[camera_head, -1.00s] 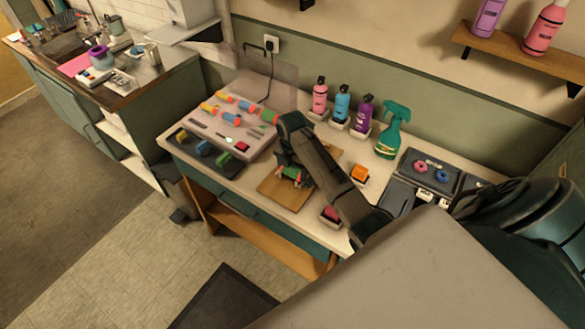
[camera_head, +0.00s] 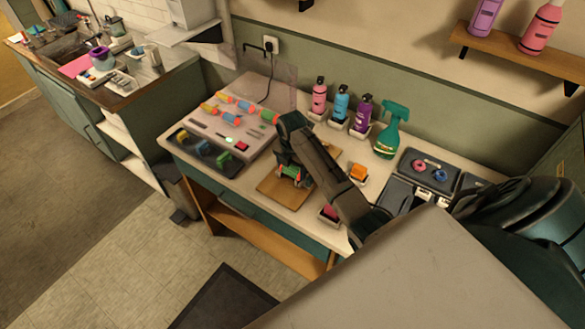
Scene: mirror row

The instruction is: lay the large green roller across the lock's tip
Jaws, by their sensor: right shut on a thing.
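My right gripper (camera_head: 291,172) reaches in from the right and points down over a tan wooden board (camera_head: 270,190) on the table. It is shut on a small green roller (camera_head: 291,170) with reddish ends, low over the board. I cannot tell whether the roller touches what lies below. The lock is not discernible; the gripper and arm cover much of the board. My left gripper is not in view.
Bottles (camera_head: 341,103) and a green spray bottle (camera_head: 390,135) stand behind. An orange item (camera_head: 358,172) sits right of my arm.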

